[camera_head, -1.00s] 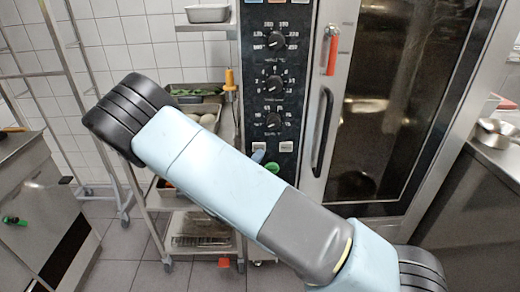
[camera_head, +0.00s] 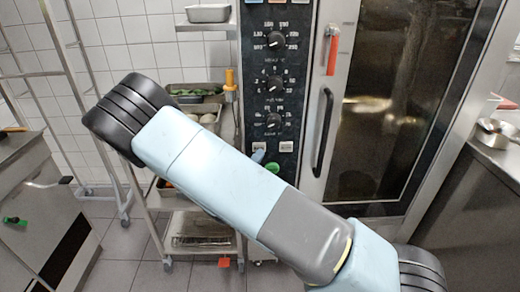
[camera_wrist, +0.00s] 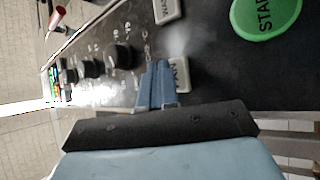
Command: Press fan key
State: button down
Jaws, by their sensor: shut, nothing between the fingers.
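The fan key (camera_wrist: 182,74) is a pale key on the black control panel (camera_wrist: 215,65), with the letters "AN" showing in the wrist view. My gripper (camera_wrist: 161,66) is shut and empty, its blue fingertips at the key and covering part of it. I cannot tell whether they touch it or whether it is pressed in. In the head view the fan key (camera_head: 258,147) is the left of two pale keys, with my blue fingertips (camera_head: 258,156) just at its lower edge. My arm hides the rest of the gripper there.
A second pale key (camera_head: 287,146) sits to the right, and a green START button (camera_wrist: 265,14) lies below the keys. Black dials (camera_head: 274,119) line the panel above. The oven door handle (camera_head: 322,132) is to the right, a trolley (camera_head: 205,198) to the left.

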jog(key=shift+w, duration=0.1)
dwell(0.6)
jog(key=shift+w+r, duration=0.1)
jog(key=shift+w, duration=0.2)
jog(key=shift+w, duration=0.4)
dwell(0.8)
jog(key=shift+s, duration=0.8)
jog(key=shift+s, duration=0.1)
jog(key=s, duration=0.4)
jog(key=shift+s+a, duration=0.1)
jog(key=shift+s, duration=0.3)
dwell(0.7)
